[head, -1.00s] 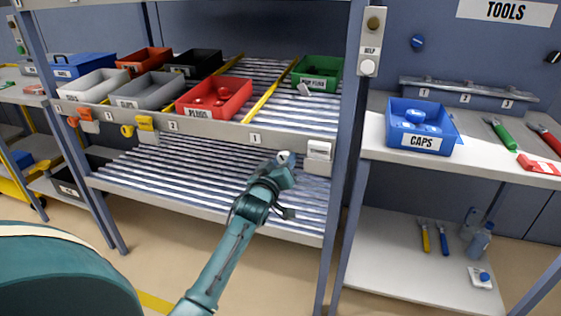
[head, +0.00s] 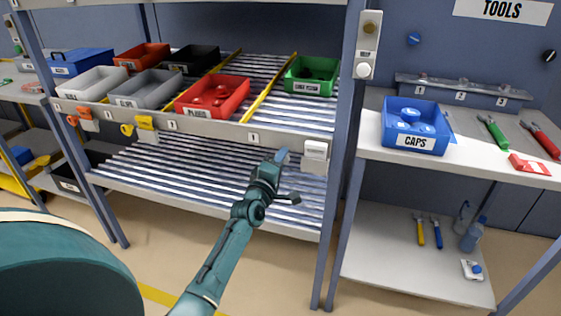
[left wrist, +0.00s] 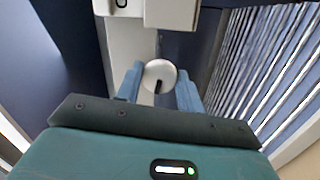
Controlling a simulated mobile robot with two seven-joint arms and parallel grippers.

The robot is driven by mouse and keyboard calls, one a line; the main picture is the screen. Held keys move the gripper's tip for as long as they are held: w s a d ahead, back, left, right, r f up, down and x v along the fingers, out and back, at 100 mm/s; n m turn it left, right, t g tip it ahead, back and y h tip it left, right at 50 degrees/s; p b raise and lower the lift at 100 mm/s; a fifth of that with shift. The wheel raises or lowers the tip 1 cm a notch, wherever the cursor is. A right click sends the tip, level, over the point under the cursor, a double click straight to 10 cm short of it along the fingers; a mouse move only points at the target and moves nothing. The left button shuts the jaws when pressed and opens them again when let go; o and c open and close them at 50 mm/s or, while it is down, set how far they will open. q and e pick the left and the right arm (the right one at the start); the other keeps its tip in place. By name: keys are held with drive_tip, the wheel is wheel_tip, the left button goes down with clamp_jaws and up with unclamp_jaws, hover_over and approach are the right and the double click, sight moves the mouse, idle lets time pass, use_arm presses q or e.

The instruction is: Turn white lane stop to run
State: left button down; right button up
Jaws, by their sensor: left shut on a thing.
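The white lane stop (head: 316,150) is a white block at the right end of the rack's front beam. It also shows at the top of the left wrist view (left wrist: 172,12). A round white knob with a black mark (left wrist: 159,73) sits just below that block. My left gripper (head: 282,158) is below and left of the block in the head view. In the left wrist view its blue fingers (left wrist: 160,90) are shut on the knob, one on each side. In the head view the knob is hidden at the fingers. My right gripper is in neither view.
A green bin (head: 312,75) lies in the lane above the white stop. A red bin (head: 213,95) is left of it. Orange (head: 85,117) and yellow (head: 146,128) stops hang farther left. A rack post (head: 355,150) stands close right; a side table (head: 465,157) is beyond.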

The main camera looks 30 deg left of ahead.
use_arm(q)
drive_tip(key=shift+n, duration=0.9)
drive_tip(key=c, duration=0.9)
unclamp_jaws()
drive_tip(key=s, duration=0.4)
drive_tip(key=s+d, duration=0.1)
drive_tip(key=s, duration=0.3)
drive_tip(key=s+d+f, duration=0.1)
drive_tip(key=s, duration=0.4)
drive_tip(key=shift+p, duration=0.3)
